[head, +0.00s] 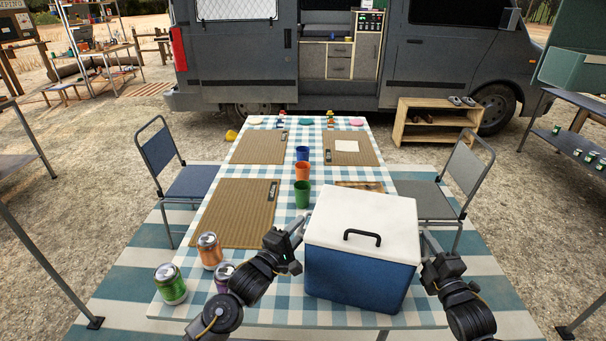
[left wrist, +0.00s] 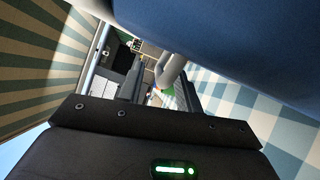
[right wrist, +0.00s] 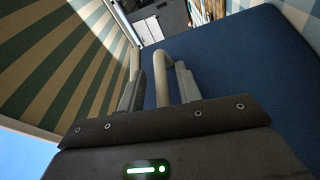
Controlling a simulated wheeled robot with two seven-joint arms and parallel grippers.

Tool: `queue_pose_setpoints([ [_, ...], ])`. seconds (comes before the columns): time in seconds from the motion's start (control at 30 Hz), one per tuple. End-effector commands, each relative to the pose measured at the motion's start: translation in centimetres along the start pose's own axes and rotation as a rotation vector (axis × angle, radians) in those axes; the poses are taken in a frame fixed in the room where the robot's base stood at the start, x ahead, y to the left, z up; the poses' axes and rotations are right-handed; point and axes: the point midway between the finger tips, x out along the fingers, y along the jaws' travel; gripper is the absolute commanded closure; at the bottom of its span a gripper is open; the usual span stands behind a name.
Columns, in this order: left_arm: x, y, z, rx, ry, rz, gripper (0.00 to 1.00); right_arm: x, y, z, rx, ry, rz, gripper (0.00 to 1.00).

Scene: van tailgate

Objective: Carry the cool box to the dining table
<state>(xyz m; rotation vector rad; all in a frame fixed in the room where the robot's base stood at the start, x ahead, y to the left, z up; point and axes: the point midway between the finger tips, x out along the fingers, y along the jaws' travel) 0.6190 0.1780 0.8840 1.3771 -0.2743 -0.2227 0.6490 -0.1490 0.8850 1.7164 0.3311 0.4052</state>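The cool box (head: 360,270), blue with a white lid and a black top handle, is upright at the near end of the dining table (head: 215,308). It appears to rest on the checked cloth, near the front edge. My left gripper (head: 298,229) is at its left side, with its fingers apart near a grey side handle (left wrist: 172,68). My right gripper (head: 427,238) is at its right side. In the right wrist view a grey side handle (right wrist: 163,80) lies between its parted fingers, with gaps showing. The box's underside is hidden.
Green (head: 170,284), orange (head: 209,250) and purple (head: 224,276) cans stand left of the box. Green (head: 302,194), orange (head: 302,170) and blue (head: 302,153) cups stand behind it. Chairs (head: 176,175) (head: 440,195) flank the table. A van (head: 230,75) stands beyond.

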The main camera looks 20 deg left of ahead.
Motion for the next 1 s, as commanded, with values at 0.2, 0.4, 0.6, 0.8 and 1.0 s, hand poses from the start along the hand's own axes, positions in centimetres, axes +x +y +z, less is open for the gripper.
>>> queue_pose_setpoints([
  [0.2, -4.8, -0.1, 0.0, 0.0, 0.0, -0.003, 0.65, 0.0, 0.0, 0.0, 0.0, 0.0, 0.0, 0.66],
  [0.4, -7.9, -0.1, 0.0, 0.001, 0.0, -0.002, 0.65, 0.0, 0.0, 0.0, 0.0, 0.0, 0.0, 0.66],
  [0.6, -8.9, 0.0, 0.0, 0.0, 0.0, -0.001, 0.65, 0.0, 0.0, 0.0, 0.0, 0.0, 0.0, 0.66],
  [0.8, -9.0, 0.0, 0.0, 0.0, 0.0, -0.001, 0.65, -0.6, -0.1, 0.0, -0.001, 0.0, -0.001, 0.66],
  [1.0, -8.9, 0.0, 0.0, 0.0, -0.001, -0.001, 0.65, -4.1, -0.2, 0.1, -0.002, -0.001, -0.003, 0.66],
])
